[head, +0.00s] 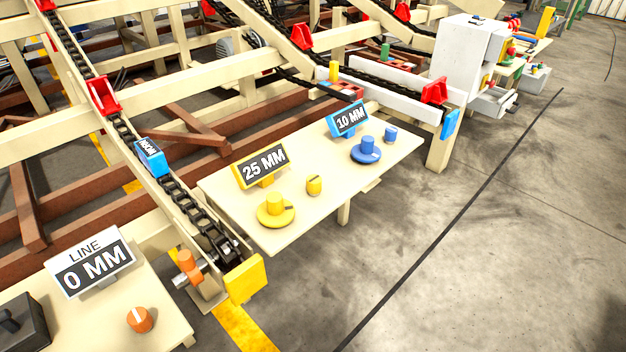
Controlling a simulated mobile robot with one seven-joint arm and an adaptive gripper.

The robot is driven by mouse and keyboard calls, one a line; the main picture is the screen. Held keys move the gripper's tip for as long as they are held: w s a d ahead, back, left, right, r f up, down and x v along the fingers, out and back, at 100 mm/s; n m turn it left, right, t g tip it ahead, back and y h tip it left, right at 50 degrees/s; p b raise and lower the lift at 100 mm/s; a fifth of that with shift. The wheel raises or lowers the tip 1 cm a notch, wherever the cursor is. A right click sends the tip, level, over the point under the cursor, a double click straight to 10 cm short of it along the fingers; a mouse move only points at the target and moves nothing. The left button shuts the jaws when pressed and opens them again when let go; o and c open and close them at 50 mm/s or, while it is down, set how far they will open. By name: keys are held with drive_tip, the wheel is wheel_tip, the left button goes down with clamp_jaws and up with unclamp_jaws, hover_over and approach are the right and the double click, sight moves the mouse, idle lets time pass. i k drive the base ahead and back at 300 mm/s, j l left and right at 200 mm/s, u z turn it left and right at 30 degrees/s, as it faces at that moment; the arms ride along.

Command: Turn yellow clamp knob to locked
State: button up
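On the cream table, a small yellow knob (314,185) with a dark mark on its top stands right of a larger yellow dial (276,212), a wide disc with a raised cylinder and a short dark mark. The small knob looks like the clamp knob, but no label confirms it. A yellow-framed sign reading 25 MM (263,165) stands behind both. I cannot read any locked or unlocked marking, so the knob's setting is unclear. My gripper is not in view.
The cream table (225,200) also holds a blue dial (365,151), a small blue knob (390,135) and a 10 MM sign (348,119). A nearer table with an orange knob (140,320) is at lower left. Chain rails stand behind. Open floor (470,240) lies right.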

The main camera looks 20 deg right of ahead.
sight(314, 182)
drive_tip(key=l+z, duration=0.15)
drive_tip(key=z, duration=0.2)
drive_tip(key=i+z, duration=0.15)
drive_tip(key=z, duration=0.2)
drive_tip(key=i+l+z, duration=0.1)
drive_tip(key=z, duration=0.25)
